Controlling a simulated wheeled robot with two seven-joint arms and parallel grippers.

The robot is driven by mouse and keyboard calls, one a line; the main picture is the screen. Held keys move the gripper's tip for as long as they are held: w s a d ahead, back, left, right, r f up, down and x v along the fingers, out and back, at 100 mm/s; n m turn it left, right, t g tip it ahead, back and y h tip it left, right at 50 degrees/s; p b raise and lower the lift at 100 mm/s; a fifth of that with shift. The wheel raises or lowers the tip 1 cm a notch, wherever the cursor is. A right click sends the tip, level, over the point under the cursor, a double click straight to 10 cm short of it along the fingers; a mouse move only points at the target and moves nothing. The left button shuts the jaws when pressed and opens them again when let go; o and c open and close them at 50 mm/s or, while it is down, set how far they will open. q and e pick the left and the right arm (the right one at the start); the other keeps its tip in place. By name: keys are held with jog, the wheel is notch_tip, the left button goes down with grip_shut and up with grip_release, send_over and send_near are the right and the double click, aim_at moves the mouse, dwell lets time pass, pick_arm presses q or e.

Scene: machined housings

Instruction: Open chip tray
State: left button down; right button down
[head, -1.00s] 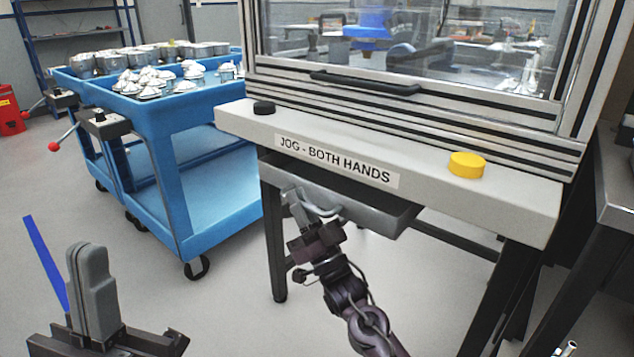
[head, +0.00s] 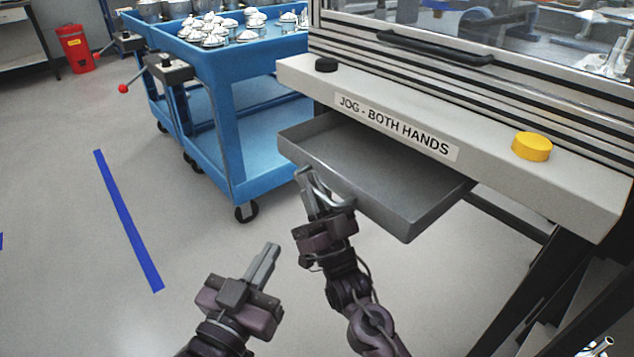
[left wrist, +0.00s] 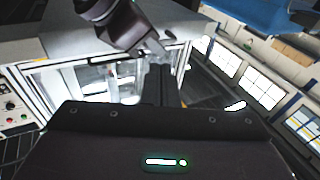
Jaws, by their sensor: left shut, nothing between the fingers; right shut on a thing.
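The chip tray (head: 405,180) is a shallow grey drawer under the white machine panel, and it stands pulled out toward me in the head view. Its inside shows empty and grey. My right gripper (head: 308,187) is shut on the curved tray handle (head: 328,191) at the tray's front wall. My left gripper (head: 268,258) is shut and empty, below and left of the right gripper, apart from the tray. The left gripper's fingers (left wrist: 160,85) also show in the left wrist view, closed together.
The machine panel (head: 480,150) labelled "JOG - BOTH HANDS" carries a black button (head: 326,65) and a yellow button (head: 532,147). A blue cart (head: 222,110) with metal parts stands at the left of the machine. A red bin (head: 76,49) stands far left. Floor at lower left is clear.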

jog(key=c, duration=1.5)
grip_release()
